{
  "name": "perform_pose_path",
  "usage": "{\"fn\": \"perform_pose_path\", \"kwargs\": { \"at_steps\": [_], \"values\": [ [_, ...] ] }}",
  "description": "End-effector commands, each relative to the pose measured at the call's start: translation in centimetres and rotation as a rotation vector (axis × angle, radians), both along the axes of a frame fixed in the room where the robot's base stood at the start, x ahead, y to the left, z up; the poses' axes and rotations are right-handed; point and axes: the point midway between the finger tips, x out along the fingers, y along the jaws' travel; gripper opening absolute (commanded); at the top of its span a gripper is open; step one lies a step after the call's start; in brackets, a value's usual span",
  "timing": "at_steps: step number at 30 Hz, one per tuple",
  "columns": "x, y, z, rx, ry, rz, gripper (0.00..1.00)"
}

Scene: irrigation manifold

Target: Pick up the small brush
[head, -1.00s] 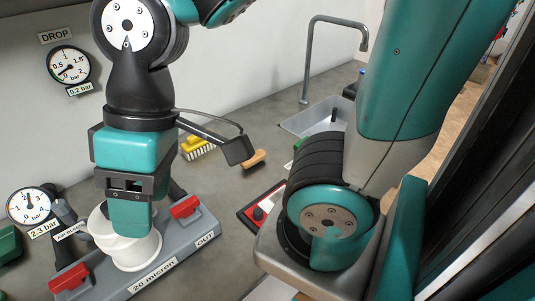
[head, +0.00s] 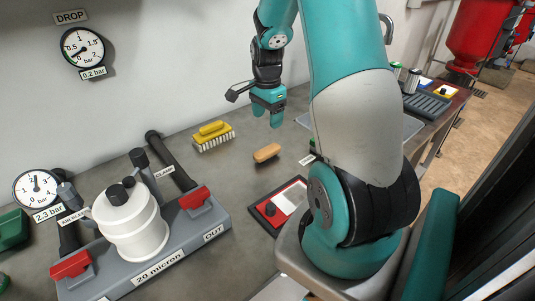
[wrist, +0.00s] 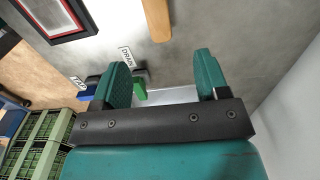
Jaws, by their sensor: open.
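A small brush with a tan wooden back (head: 266,153) lies on the grey counter in the head view; its bristles are hard to see. A larger yellow brush (head: 213,136) with white bristles lies to its left. My gripper (head: 268,116) is open and empty above the counter, behind the small brush and apart from it. In the wrist view the two green fingers of my gripper (wrist: 161,62) stand apart with nothing between them. The tan wooden piece (wrist: 157,18) shows beyond the fingertips at the top edge, partly cut off.
A grey filter stand (head: 185,245) with a white housing (head: 132,225) and red handles is at the front left. A red-framed tray (head: 272,210) lies in front of the small brush. A sink (wrist: 178,96) marked DRAIN lies beyond the fingers. Bare counter surrounds the small brush.

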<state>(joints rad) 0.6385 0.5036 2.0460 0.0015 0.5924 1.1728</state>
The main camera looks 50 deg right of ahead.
Motion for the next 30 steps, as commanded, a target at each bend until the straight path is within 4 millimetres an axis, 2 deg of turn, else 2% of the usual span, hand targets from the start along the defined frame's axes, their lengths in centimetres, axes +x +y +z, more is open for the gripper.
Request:
{"fn": "perform_pose_path", "kwargs": {
  "at_steps": [3, 9, 17, 24, 30],
  "values": [
    [-0.1, 0.1, -2.9, 0.004, 0.005, 0.002, 0.68],
    [0.0, 0.1, -6.5, 0.003, 0.002, 0.004, 0.68],
    [-0.1, 0.3, -8.4, 0.002, 0.001, 0.005, 0.68],
    [-0.3, 0.4, -12.0, 0.002, 0.0, 0.005, 0.68],
    [-0.3, 0.4, -12.7, 0.001, -0.001, 0.006, 0.68]
  ]
}}
